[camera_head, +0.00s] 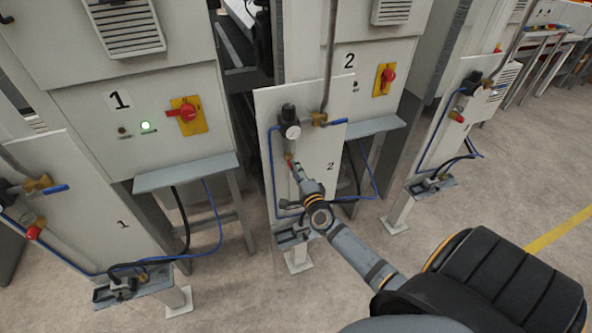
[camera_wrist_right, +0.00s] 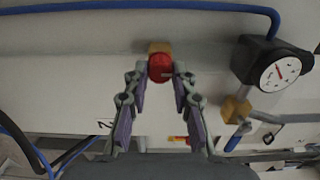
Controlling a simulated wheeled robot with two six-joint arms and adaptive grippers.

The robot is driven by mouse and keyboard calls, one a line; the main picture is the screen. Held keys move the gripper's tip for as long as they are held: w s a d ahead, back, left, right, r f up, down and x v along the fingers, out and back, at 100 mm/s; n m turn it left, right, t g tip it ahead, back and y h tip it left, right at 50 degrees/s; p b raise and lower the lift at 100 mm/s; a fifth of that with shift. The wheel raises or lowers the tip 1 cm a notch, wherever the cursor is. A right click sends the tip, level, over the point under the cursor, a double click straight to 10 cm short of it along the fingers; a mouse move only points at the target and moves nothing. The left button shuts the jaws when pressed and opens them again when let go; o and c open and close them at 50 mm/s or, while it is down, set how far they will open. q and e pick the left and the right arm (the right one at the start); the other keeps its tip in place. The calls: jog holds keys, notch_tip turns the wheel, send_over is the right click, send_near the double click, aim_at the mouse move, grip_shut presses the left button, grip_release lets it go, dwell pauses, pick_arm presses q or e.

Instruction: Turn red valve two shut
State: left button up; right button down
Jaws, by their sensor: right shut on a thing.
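Red valve two (camera_wrist_right: 160,68) is a small round red knob on a brass fitting (camera_wrist_right: 158,47) on the panel marked 2 (camera_head: 322,150). In the right wrist view it sits between the tips of my right gripper (camera_wrist_right: 160,80), whose fingers are closed on its sides. In the head view my right gripper (camera_head: 296,170) reaches up to the panel below the gauge and largely covers the knob. The knob's exact turn angle cannot be told. My left gripper is not in view.
A black regulator with a round gauge (camera_wrist_right: 277,75) sits close to the valve. A blue-handled brass valve (camera_head: 320,119) and blue hose (camera_head: 271,165) are on the same panel. Panel 1 (camera_head: 90,200) stands left, with another red valve (camera_head: 34,232). Red rotary switches (camera_head: 188,112) are above.

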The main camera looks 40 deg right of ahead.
dwell(0.3)
jog(key=c, duration=1.1)
grip_release()
jog(key=v, duration=1.2)
jog(key=shift+d+f, duration=0.1)
